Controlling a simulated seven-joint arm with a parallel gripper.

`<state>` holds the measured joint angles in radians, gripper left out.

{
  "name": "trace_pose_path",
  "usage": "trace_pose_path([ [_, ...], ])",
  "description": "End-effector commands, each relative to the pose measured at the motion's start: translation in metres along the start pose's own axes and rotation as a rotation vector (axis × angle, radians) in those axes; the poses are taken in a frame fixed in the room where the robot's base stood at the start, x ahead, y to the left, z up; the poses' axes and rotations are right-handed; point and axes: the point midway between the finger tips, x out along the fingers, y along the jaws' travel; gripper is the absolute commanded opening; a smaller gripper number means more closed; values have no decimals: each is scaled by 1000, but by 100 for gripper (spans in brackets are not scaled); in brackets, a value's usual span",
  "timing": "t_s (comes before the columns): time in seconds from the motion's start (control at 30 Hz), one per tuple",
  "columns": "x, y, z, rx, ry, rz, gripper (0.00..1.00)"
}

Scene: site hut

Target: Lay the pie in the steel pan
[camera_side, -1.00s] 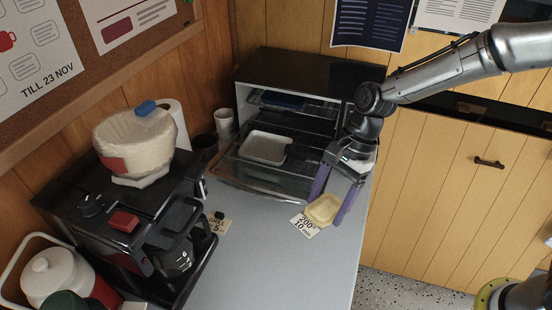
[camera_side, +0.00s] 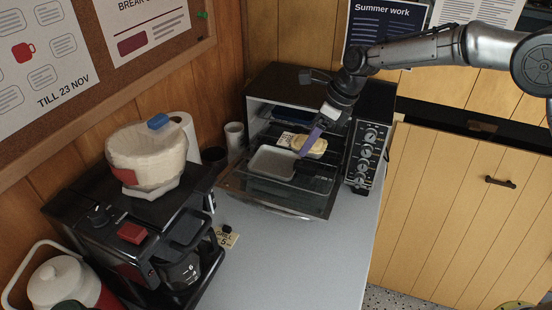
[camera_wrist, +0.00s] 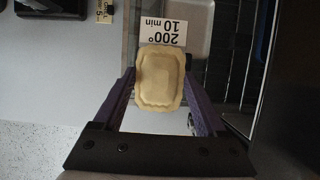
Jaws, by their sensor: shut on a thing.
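The pie (camera_side: 316,148) is pale and roughly rectangular with a crimped rim. My gripper (camera_side: 308,147) is shut on it, and the purple fingers lie along its two sides in the wrist view (camera_wrist: 160,80). A white card reading "200° 10 min" (camera_wrist: 162,32) sits against the pie's far edge and also shows beside it in the side view (camera_side: 286,138). The steel pan (camera_side: 272,162) is a shallow grey tray at the open oven front. The pie appears up and right of the pan in the side view, apart from it; the height gap is unclear.
The toaster oven (camera_side: 300,82) has its glass door (camera_side: 285,199) lowered, with wire racks inside and knobs (camera_side: 367,155) on its right. A coffee machine (camera_side: 130,230) stands left. The grey counter (camera_side: 290,260) in front is clear. A "GRILL" card (camera_side: 227,237) lies there.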

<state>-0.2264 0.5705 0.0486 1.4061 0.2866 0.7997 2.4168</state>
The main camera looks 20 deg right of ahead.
Motion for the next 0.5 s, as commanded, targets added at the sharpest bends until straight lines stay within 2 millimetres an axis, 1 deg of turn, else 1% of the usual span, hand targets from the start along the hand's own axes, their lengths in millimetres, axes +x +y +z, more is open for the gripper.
trace_pose_path([
  [0.03, 8, -4, 7, -1, -1, 0, 13],
  [0.1, 18, -10, 15, -1, -1, 0, 13],
  [0.3, 45, -26, 39, -2, -2, 0, 13],
  [0.4, 57, -34, 49, -2, -1, 0, 13],
  [0.5, 78, -40, 53, -2, 1, 1, 13],
])
